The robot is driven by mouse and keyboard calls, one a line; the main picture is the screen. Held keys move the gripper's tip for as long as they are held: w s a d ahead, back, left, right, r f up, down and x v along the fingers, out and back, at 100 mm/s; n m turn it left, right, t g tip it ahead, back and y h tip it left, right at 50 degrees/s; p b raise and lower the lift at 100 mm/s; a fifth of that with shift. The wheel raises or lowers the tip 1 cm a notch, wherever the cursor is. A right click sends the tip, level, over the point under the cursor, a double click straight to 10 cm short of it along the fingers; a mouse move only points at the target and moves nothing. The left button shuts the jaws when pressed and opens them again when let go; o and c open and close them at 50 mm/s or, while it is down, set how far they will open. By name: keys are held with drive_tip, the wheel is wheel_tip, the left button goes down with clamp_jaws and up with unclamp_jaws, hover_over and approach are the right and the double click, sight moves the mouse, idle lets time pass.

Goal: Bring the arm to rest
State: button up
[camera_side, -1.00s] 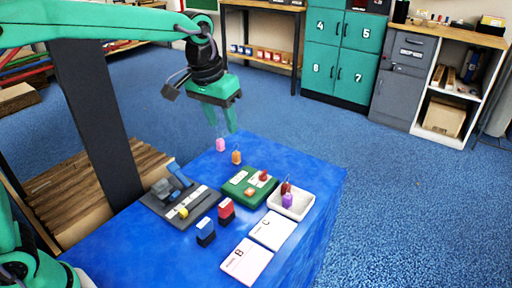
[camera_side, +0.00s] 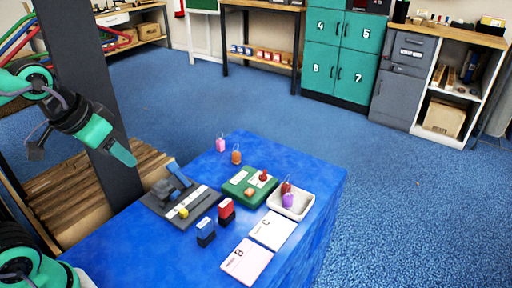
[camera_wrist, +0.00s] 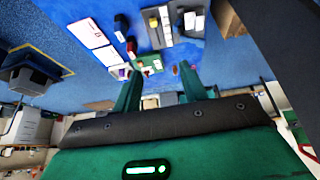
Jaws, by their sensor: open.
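My gripper (camera_side: 122,153) is at the left of the side view, folded back beside the dark column and off the table's left edge. It holds nothing that I can see. In the wrist view my gripper (camera_wrist: 163,90) shows two green fingers spread apart with empty space between them. The blue table (camera_side: 120,240) lies below and to the right of it in the side view. The fingers touch nothing on the table.
On the table are a green tray (camera_side: 236,189), a white bin (camera_side: 301,208), a grey board (camera_side: 158,207), cards B (camera_side: 247,262) and C (camera_side: 273,230), red (camera_side: 226,212) and blue (camera_side: 206,232) stamps, and pink (camera_side: 220,144) and orange (camera_side: 236,157) tags. Wooden slats (camera_side: 85,190) stand left.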

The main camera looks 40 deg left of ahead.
drive_tip(key=shift+s+a+f, duration=0.25)
drive_tip(key=shift+s+f, duration=0.35)
drive_tip(key=shift+s, duration=0.3)
drive_tip(key=shift+c, duration=0.4)
idle(0.4)
